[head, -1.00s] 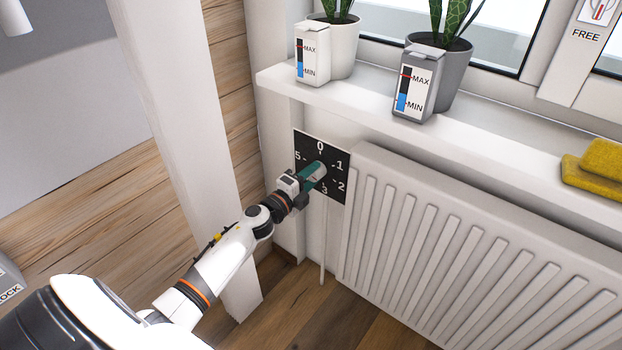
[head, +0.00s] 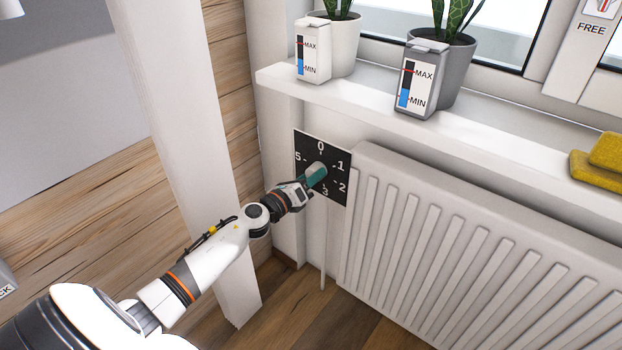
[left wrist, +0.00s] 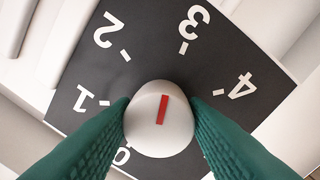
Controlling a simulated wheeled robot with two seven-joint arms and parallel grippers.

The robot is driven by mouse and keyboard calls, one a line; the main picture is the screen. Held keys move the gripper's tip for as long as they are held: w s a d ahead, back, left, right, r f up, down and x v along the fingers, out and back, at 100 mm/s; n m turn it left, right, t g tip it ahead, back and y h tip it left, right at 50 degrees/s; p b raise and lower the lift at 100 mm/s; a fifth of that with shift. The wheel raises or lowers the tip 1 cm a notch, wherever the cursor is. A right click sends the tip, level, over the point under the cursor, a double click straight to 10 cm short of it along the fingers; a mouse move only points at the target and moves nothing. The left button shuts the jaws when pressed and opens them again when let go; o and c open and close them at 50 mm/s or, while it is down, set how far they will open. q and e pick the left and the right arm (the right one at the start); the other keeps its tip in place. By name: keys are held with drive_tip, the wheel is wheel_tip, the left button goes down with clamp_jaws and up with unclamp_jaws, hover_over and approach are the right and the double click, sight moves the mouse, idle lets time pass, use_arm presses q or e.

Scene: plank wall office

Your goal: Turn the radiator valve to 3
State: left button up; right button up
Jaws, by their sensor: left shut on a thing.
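The radiator valve knob (head: 316,168) is a whitish round knob in front of a black dial plate (head: 337,193) numbered from 0 to 5. In the left wrist view the knob (left wrist: 160,140) carries a red mark (left wrist: 162,109), which points up and slightly right, roughly at the 3 tick (left wrist: 183,47). My left gripper (left wrist: 160,122) is shut on the knob, with one green finger on each side. The head view shows this gripper (head: 316,176) at the plate, partly covering the 3 and hiding the 4. My right gripper is not in view.
The white ribbed radiator (head: 450,260) stands right of the dial. A window sill (head: 480,140) above holds two potted plants and two level-gauge boxes, with a yellow sponge (head: 598,170) at the right.

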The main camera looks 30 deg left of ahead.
use_arm(q)
drive_tip(key=shift+f+m, duration=0.1)
drive_tip(key=shift+m, duration=0.7)
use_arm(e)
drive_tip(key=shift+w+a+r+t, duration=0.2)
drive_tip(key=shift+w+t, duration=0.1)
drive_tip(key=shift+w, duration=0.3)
use_arm(q)
drive_tip(key=o, duration=1)
drive_tip(key=shift+s+a+b, duration=0.1)
drive_tip(key=shift+s+a, duration=0.15)
drive_tip(key=shift+s, duration=1.75)
drive_tip(key=shift+s+a+b, duration=0.15)
drive_tip(key=shift+s+a, duration=0.05)
drive_tip(key=shift+s, duration=1.8)
drive_tip(key=shift+s+a+b, duration=0.1)
drive_tip(key=shift+s+a, duration=0.15)
drive_tip(key=shift+s, duration=1.75)
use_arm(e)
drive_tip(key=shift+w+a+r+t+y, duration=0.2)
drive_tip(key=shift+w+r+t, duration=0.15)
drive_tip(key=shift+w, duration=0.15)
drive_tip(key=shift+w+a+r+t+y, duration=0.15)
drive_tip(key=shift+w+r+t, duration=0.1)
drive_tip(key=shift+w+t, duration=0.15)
